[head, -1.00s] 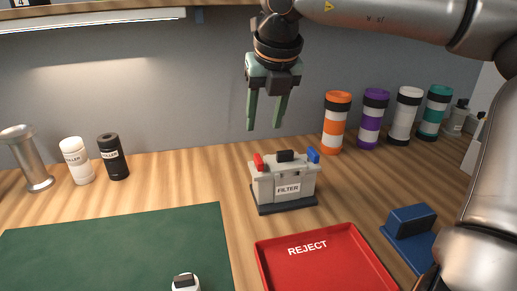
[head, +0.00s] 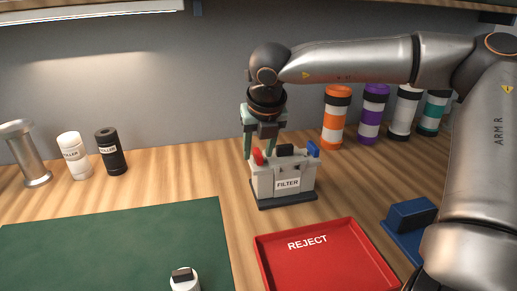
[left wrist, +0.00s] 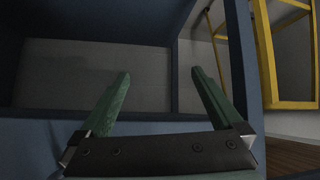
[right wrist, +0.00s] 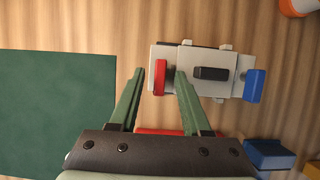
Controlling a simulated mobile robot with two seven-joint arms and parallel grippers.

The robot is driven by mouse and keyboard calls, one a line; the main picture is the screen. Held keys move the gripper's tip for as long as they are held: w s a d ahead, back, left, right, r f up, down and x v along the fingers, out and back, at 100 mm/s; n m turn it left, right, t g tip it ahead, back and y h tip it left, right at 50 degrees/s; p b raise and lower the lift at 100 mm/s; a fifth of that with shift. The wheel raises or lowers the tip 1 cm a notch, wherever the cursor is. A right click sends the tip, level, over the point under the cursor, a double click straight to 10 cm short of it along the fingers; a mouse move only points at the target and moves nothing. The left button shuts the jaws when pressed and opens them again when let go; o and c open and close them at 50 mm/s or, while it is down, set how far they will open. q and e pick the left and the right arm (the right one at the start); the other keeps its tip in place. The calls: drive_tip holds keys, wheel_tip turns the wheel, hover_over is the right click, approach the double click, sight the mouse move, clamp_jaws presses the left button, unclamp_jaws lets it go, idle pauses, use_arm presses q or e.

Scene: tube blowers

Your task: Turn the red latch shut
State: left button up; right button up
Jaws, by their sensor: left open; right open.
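The grey filter box (head: 287,182) stands on the wooden bench with a black knob on top. Its red latch (head: 258,156) is at the left end and its blue latch (head: 313,149) at the right end. In the right wrist view, the red latch (right wrist: 160,77) lies between the fingertips of my right gripper (right wrist: 158,73), which is open and points down. I cannot tell whether the fingers touch the latch. My left gripper (left wrist: 160,78) is open and empty, away from the bench.
A red REJECT tray (head: 325,262) is in front of the box, and a blue block-shaped fixture (head: 408,216) is to the right. A green mat (head: 120,245) is at left. Several banded canisters (head: 335,118) stand behind right. The left wrist view shows a dark blue frame (left wrist: 190,25).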

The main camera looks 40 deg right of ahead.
drive_tip(key=shift+c, duration=0.2)
clamp_jaws()
idle(0.5)
